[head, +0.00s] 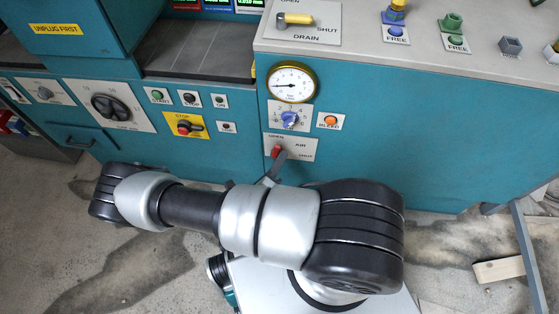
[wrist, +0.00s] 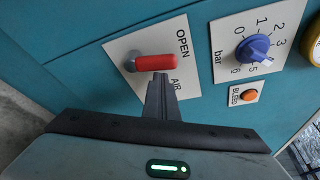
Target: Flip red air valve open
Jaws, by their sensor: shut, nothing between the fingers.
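The red air valve handle (wrist: 155,63) is on a white plate (wrist: 118,50) on the teal panel. In the wrist view it lies crosswise, its grey pivot at the left and its free end beside the word OPEN. The word SHUT is out of sight there. In the head view the red handle (head: 277,152) shows small at the plate's left side, below OPEN. My gripper (wrist: 160,78) is shut and empty, with its fingertips right against or just short of the handle's side; I cannot tell if they touch. My gripper (head: 274,170) partly covers the handle's surroundings in the head view.
A blue bar knob (wrist: 253,48) and an orange BLEED button (wrist: 244,94) sit close beside the valve plate. A pressure gauge (head: 292,82) is above them. A yellow drain handle (head: 296,20) is on the top surface.

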